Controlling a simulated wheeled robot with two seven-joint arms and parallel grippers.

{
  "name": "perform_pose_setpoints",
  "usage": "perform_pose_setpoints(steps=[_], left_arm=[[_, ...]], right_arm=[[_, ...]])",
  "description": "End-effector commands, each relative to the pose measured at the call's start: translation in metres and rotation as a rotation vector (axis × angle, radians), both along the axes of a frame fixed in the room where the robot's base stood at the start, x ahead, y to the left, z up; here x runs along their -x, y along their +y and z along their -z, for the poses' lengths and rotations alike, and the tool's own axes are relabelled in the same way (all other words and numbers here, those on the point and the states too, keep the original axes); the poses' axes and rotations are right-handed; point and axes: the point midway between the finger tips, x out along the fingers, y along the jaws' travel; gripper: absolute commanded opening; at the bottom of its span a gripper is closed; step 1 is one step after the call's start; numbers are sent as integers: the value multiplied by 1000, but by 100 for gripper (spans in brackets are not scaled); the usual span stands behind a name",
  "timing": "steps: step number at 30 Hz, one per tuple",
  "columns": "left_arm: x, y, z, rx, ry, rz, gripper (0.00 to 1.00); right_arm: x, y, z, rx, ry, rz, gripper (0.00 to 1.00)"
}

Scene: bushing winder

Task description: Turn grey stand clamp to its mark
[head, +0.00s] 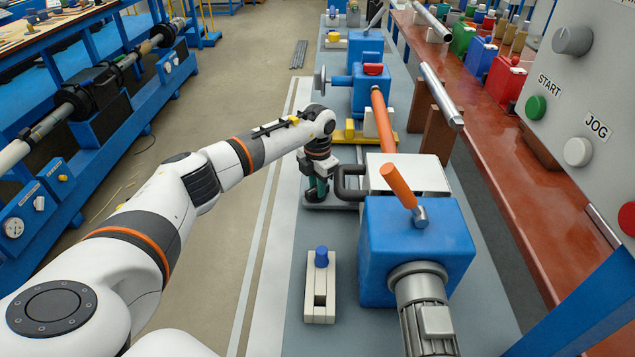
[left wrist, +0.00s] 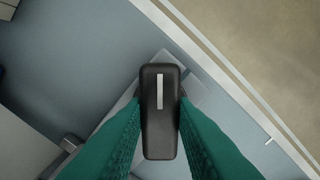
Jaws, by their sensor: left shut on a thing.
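My left gripper (head: 317,190) reaches down beside the blue winder on its left side, with green fingers. In the left wrist view the green fingers (left wrist: 160,125) are shut on a dark clamp handle (left wrist: 160,138), one on each side. The handle is a rounded black bar with a white line (left wrist: 159,92) along its top, pointing up the picture. Below it is a light grey stand plate (left wrist: 190,92), which also shows in the head view (head: 330,202). A short white tick (left wrist: 268,140) lies right of the handle. In the head view my fingers mostly hide the clamp. My right gripper is out of view.
A control panel (head: 585,100) is at far right.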

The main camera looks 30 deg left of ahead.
Motion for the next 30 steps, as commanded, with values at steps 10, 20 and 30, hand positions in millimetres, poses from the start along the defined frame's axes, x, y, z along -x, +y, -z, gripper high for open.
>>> perform_pose_setpoints(steps=[10, 20, 30], left_arm=[[0, 1, -3, -2, -1, -329, 1], [0, 0, -2, -1, 0, -619, 1], [0, 0, -1, 0, -1, -812, 1]], right_arm=[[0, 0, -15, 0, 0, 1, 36], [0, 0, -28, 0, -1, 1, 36], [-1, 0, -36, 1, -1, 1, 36]])
